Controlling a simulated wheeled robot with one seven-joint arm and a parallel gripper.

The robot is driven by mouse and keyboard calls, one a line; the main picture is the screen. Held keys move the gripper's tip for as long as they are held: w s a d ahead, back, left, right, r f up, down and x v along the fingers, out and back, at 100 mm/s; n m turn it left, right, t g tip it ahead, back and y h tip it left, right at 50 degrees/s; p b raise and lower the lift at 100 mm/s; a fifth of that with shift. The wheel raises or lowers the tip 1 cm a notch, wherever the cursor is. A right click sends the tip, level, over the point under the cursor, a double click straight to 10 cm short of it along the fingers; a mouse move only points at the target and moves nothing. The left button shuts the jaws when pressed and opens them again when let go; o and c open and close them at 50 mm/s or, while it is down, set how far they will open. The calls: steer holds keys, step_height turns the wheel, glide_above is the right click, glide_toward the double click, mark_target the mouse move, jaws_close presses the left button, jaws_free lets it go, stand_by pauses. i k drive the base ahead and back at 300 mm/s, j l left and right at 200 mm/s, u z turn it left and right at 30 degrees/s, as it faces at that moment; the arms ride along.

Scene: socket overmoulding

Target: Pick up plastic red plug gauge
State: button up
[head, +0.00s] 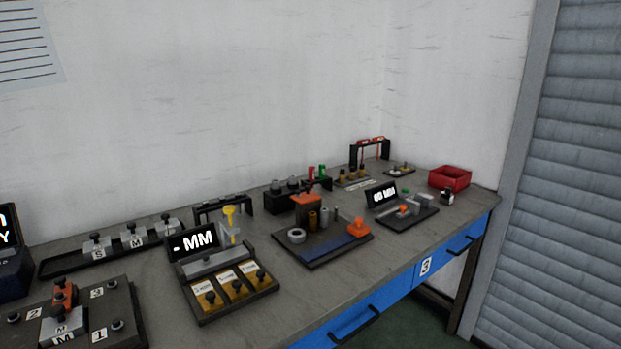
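A small red upright piece (311,173), which looks like the red plug gauge, stands on a low black holder (318,184) towards the back of the bench in the head view. A similar green piece (322,171) stands just right of it. They are too small to make out their shape or lower ends. Red-topped items (371,140) also sit on a black rack (353,155) farther back; I cannot tell what they are. My gripper is not in view.
The grey bench (300,277) runs along a white wall. In front of the holder is a dark fixture plate (335,246) with orange parts and cylinders. A display (192,240) stands left, another (382,195) right. A red bin (450,178) is at the far right end.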

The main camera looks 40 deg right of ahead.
mark_target(312, 169)
steer(key=i+l+z, duration=0.15)
steer(key=i+l, duration=0.35)
steer(key=i+l+z, duration=0.1)
steer(key=i+l, duration=0.4)
steer(key=i+l+z, duration=0.15)
steer(key=i+l, duration=0.3)
steer(key=i, duration=0.15)
steer(key=i+l+z, duration=0.15)
steer(key=i+l, duration=0.25)
steer(key=i, duration=0.15)
